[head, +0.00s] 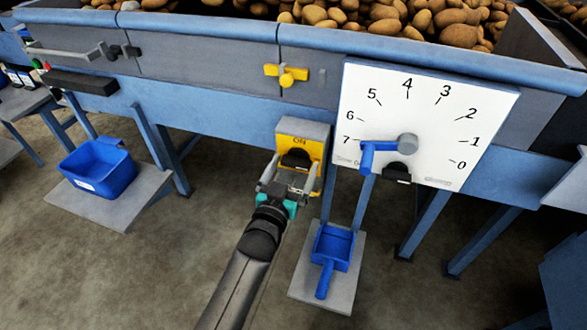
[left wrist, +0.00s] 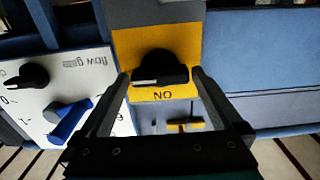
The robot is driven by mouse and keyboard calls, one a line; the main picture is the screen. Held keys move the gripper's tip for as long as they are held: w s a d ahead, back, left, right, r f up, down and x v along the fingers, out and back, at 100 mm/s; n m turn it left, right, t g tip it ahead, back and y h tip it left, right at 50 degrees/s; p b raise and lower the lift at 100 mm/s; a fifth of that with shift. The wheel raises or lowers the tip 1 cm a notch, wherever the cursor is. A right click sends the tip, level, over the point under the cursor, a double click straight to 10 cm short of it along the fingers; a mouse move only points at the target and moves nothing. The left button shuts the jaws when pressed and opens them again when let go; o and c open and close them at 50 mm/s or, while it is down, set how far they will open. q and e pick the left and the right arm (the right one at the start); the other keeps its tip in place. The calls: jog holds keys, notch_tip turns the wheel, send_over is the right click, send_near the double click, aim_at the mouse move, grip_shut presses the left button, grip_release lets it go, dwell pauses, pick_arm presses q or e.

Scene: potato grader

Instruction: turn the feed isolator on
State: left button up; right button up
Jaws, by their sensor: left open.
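The feed isolator is a black rotary knob (head: 295,158) on a yellow plate (head: 293,131) marked ON, fixed to the front of the grader. In the left wrist view, which is turned upside down, the knob (left wrist: 160,68) sits above the ON label, its grip lying roughly crosswise with a pale mark towards the left. My left gripper (head: 290,178) is open and empty in front of the plate. In the left wrist view its two fingers (left wrist: 160,76) stand either side of the knob; whether they touch it I cannot tell. My right gripper is not in view.
A white dial (head: 440,105) numbered 0 to 7 with a blue lever (head: 378,150) stands close right of the isolator. A yellow handle (head: 286,77) is above. A blue scoop (head: 333,248) and blue tub (head: 100,167) rest on low platforms. Potatoes (head: 400,18) fill the hopper.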

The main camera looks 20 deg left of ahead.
pick_arm(q)
jog(key=shift+w, duration=0.1)
jog(key=shift+c, duration=0.2)
jog(key=c, duration=1)
